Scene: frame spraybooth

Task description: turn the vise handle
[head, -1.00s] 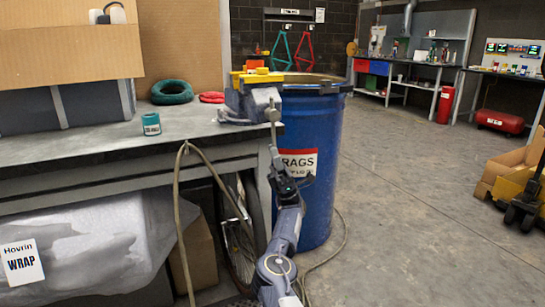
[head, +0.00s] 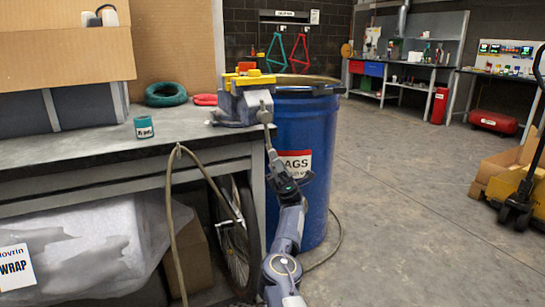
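The grey vise (head: 237,107) is fixed at the right front corner of the workbench, with yellow pieces on top of its jaws. The vise handle (head: 264,114) is at the front right of the vise, a thin grey bar that hangs roughly upright in front of the blue drum. My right gripper (head: 272,156) is just below it, reaching up from the bottom of the head view. Its fingertips are at or very near the handle's lower end. They are too small and dark to tell whether they are closed on it. My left gripper is out of view.
The blue rags drum (head: 318,215) stands right behind my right arm. The workbench (head: 95,142) holds a teal can (head: 144,127) and a green coil (head: 166,94). A hose (head: 171,225) hangs over its front edge. A yellow pallet jack (head: 516,195) is at far right; the floor between is clear.

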